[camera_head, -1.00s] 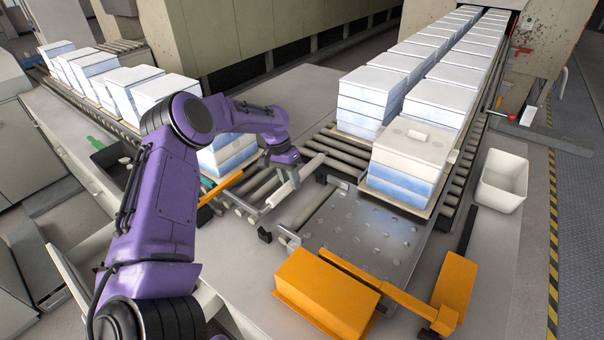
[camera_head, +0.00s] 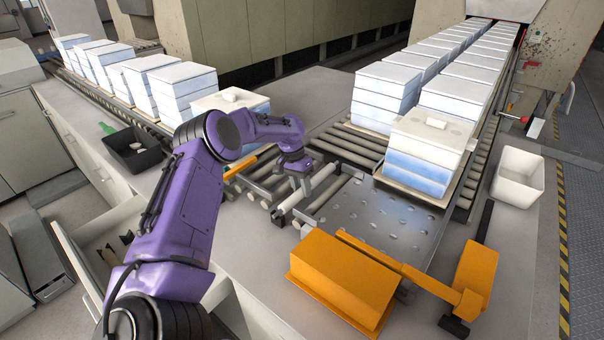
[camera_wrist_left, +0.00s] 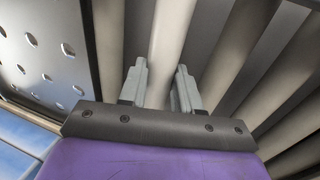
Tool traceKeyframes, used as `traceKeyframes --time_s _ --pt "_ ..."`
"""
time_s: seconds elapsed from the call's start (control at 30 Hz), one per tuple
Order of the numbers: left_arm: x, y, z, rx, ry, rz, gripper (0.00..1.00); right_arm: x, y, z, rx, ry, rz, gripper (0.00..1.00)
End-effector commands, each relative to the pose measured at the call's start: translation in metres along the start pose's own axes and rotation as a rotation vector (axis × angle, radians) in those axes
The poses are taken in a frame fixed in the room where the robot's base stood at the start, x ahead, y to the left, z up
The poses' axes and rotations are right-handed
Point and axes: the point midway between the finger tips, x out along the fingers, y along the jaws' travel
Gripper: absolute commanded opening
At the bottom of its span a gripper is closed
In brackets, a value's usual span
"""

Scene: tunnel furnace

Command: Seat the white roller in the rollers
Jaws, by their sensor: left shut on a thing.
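My left gripper (camera_head: 297,184) points down over the roller bed, just left of the perforated metal plate. My right gripper is not in view.
The metal plate (camera_head: 375,218) lies to the right, with orange covers (camera_head: 341,283) in front. Stacked white-and-blue boxes (camera_head: 428,150) stand on the conveyor behind. A white bin (camera_head: 518,178) is at right, a black tray (camera_head: 135,150) at left.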

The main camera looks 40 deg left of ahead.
Motion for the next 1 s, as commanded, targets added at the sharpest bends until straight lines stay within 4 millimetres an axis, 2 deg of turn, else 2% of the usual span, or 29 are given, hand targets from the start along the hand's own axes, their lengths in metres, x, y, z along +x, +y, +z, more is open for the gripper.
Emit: traceKeyframes --time_s 0.3,0.33,0.4,0.43,0.6,0.7,0.77,1.0 --pt "0.004 0.000 -0.001 0.001 0.002 0.000 0.00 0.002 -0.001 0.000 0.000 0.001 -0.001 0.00" --pt "0.004 -0.001 -0.001 0.001 0.002 0.001 0.36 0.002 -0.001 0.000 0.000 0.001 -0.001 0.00" --pt "0.004 -0.001 -0.001 0.001 0.002 0.000 0.58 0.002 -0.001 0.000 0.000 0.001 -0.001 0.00" --pt "0.004 -0.001 0.000 0.000 0.002 0.000 0.62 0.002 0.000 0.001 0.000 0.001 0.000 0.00" --pt "0.004 -0.003 0.001 -0.001 0.000 -0.002 0.62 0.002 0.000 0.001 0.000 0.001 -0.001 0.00" --pt "-0.003 -0.003 0.000 -0.001 0.003 -0.003 0.62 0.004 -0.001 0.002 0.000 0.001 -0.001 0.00" --pt "-0.013 -0.003 0.000 -0.001 0.005 -0.003 0.62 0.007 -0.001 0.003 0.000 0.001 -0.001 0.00" --pt "-0.070 0.000 -0.001 0.000 0.005 -0.004 0.62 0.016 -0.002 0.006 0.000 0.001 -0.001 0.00"
